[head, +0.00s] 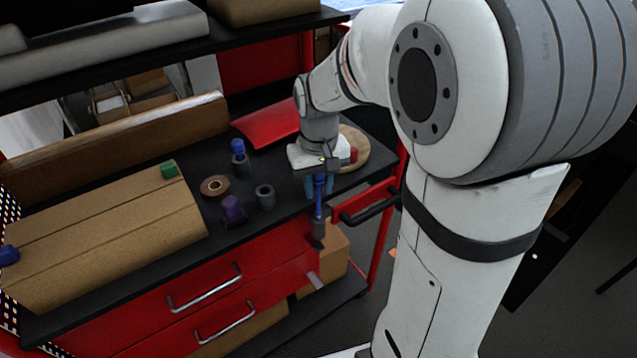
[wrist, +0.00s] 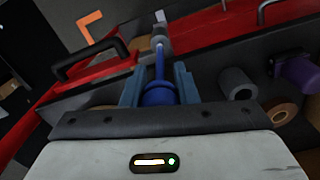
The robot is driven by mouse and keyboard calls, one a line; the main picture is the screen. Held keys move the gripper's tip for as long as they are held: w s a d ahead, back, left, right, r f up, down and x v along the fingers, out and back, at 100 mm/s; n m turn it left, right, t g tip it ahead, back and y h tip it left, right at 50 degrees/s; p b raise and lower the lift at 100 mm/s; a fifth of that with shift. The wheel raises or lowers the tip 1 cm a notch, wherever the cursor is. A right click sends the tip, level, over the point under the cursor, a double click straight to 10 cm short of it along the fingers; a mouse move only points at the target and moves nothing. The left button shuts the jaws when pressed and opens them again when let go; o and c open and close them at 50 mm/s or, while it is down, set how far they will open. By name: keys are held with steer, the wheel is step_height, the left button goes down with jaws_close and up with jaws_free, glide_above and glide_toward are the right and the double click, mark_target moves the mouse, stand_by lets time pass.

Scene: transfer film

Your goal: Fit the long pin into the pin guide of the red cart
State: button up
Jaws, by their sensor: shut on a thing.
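The long pin is blue, with a thick collar and a thin shaft (head: 319,204); it also shows in the wrist view (wrist: 160,66). My gripper (head: 319,184) is shut on its collar end, with blue-grey fingers on both sides (wrist: 158,88). The pin points down at the front edge of the red cart (head: 285,255). The grey pin guide (head: 319,228) is on the cart's front corner, in line below the shaft; it also shows in the wrist view (wrist: 160,40). The shaft's lower end meets or overlaps the guide; I cannot tell how far it is inside.
A grey cylinder (head: 265,196), a purple part (head: 233,210), a brown ring (head: 215,186) and a blue-topped grey piece (head: 239,155) stand on the black top. A cardboard box (head: 110,225) fills the left. A black handle (head: 368,206) lies right of the guide.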

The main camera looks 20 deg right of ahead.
mark_target(319, 220)
steer(key=shift+f+b, duration=2.5)
steer(key=shift+f, duration=1.05)
steer(key=o, duration=1.1)
steer(key=shift+c, duration=0.2)
step_height(319, 220, up, 8)
steer(key=shift+f+p, duration=0.1)
steer(key=shift+p, duration=0.4)
steer(key=shift+s, duration=0.1)
steer(key=s+r+t+p, duration=0.1)
steer(key=s+r+p, duration=0.1)
steer(key=s, duration=0.5)
steer(key=s+r+t+p, duration=0.1)
steer(key=s+r+p, duration=0.1)
steer(key=s, duration=0.4)
steer(key=shift+s+d+r+m+t+p, duration=0.3)
steer(key=shift+s+d+m+p, duration=0.1)
steer(key=shift+p, duration=0.45)
